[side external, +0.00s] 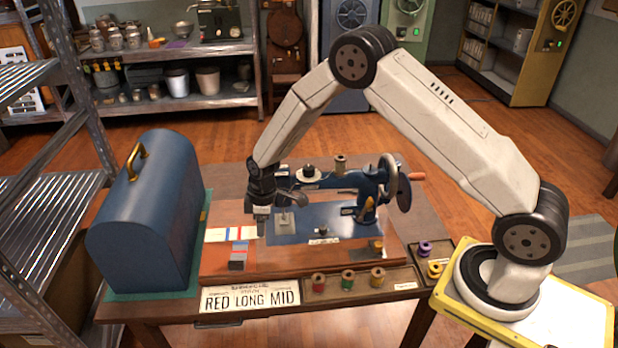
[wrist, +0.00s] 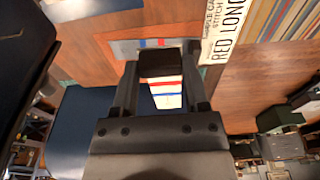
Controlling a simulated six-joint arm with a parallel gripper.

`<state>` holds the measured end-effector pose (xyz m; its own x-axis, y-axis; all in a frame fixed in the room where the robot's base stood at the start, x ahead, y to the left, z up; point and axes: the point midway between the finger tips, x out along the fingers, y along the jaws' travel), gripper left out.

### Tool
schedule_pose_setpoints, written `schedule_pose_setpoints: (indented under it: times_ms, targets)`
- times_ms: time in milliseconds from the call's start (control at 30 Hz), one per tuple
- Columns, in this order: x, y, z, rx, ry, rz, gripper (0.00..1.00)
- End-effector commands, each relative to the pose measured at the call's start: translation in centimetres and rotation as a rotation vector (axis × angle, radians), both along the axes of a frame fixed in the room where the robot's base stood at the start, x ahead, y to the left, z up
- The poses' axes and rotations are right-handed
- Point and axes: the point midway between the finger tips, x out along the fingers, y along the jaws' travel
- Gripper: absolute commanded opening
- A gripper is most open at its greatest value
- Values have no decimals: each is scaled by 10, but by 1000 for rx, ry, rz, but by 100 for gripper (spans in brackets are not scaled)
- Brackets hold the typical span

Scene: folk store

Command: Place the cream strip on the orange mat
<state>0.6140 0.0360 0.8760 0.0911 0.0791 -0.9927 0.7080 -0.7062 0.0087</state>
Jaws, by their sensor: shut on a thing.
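The cream strip (side external: 230,234) has red and blue bands and runs left to right beside the sewing machine. My gripper (side external: 262,236) is at its right end, pointing down. In the wrist view the strip (wrist: 167,101) shows between my fingers, which are shut at a dark block (wrist: 160,65) at the strip's far end. A grey strip (side external: 238,256) with blue and red bands lies front to back, close by the cream strip. An orange-brown surface (side external: 217,263) is under both strips.
A blue toolbox (side external: 150,225) stands at the left. The blue sewing machine (side external: 325,215) stands to the right of my gripper. Several thread spools (side external: 347,280) and a RED LONG MID sign (side external: 250,299) line the front edge.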

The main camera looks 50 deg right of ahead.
Motion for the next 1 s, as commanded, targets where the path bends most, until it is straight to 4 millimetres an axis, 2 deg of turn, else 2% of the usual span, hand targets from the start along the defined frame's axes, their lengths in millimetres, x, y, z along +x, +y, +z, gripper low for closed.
schedule_pose_setpoints:
  times_ms: [200, 400, 767, 1000]
  targets:
    - [18, 1, -24, 0, 1, 0, 20]
    - [30, 2, -36, 0, 0, 0, 20]
    - [34, 2, -40, 0, 0, 0, 20]
    - [37, 2, -61, 0, 1, 0, 20]
